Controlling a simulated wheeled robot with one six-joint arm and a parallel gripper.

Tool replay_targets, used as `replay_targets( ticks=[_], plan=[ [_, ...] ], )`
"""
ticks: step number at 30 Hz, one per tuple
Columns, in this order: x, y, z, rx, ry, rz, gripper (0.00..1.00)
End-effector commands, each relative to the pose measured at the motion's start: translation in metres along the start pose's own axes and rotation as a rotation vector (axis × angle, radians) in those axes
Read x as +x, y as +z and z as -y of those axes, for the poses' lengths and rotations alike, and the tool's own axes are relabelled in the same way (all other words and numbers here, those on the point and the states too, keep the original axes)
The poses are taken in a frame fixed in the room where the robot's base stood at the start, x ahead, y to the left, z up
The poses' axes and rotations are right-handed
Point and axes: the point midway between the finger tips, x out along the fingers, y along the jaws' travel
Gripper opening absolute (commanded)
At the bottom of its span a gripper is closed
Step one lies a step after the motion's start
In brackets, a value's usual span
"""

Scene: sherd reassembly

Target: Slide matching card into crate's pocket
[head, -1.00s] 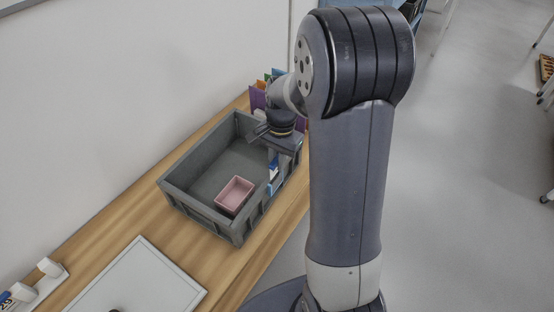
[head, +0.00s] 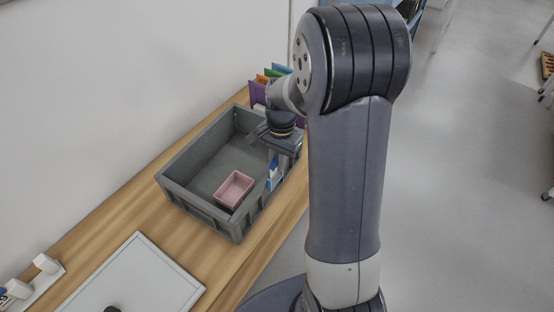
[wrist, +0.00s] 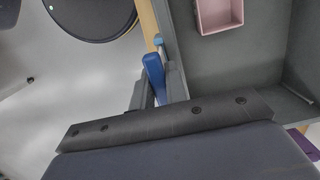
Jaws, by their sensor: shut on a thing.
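The grey crate (head: 190,203) stands on the wooden table and also shows in the wrist view (wrist: 240,60). My gripper (head: 276,160) points down at the crate's right wall. It is shut on a blue-and-white card (head: 274,174), which is next to that wall. In the wrist view my gripper (wrist: 157,88) has a blue edge of the card (wrist: 154,72) between its fingers, close to the crate's rim. The pocket is not clearly visible, and I cannot tell whether the card's lower edge is in it.
A pink box (head: 235,189) sits inside the crate and shows in the wrist view (wrist: 217,14). Several coloured cards (head: 259,91) stand behind the crate. A white board (head: 132,278) lies in front of it. The wall runs along the table's left side.

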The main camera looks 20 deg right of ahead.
Motion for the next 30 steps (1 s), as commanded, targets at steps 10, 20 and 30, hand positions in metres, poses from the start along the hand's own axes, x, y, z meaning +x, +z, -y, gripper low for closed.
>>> replay_targets(
  ticks=[10, 20, 30],
  plan=[
    [0.000, 0.000, 0.000, 0.000, 0.000, 0.000, 0.00],
    [0.010, -0.001, 0.000, 0.000, 0.000, 0.000, 0.00],
    [0.017, -0.002, 0.000, 0.000, 0.000, 0.000, 0.00]
  ],
)
